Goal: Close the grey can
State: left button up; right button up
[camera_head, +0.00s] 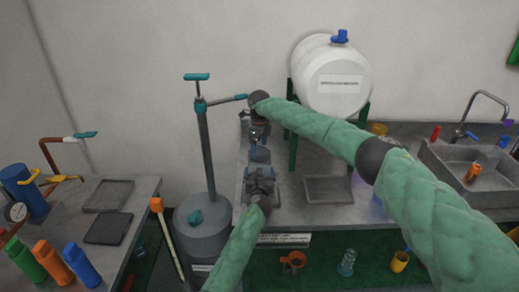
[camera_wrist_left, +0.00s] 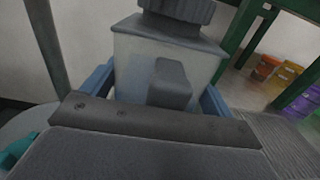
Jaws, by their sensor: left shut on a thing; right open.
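The grey can (camera_wrist_left: 133,72) is a boxy, pale grey container with a handle-like bar on its near side. A dark grey round cap (camera_wrist_left: 178,12) shows at its top, cut by the frame edge; I cannot tell how firmly it sits. My left gripper (camera_head: 260,172) is shut on the can, with blue fingers on both sides in the left wrist view. In the head view the can is small and mostly hidden between the grippers. My right gripper (camera_head: 257,133) is open just above and behind the left one, close over the can's top; contact with the cap cannot be told.
A grey tank with a tall pump (camera_head: 207,150) stands left of the grippers. A white barrel (camera_head: 335,80) on a green stand rises behind at right. A grey tray (camera_head: 329,190) lies on the counter, and a sink (camera_head: 470,165) is far right.

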notch_tip(320, 180, up, 10)
jog(key=shift+r, duration=0.2)
dwell(0.3)
pick_arm(q)
jog(key=o, duration=1.7)
jog(key=shift+s, duration=0.1)
jog(key=s+b, duration=0.1)
jog(key=s, duration=0.6)
jog(key=shift+s, duration=0.3)
pick_arm(e)
jog(key=shift+f, duration=0.65)
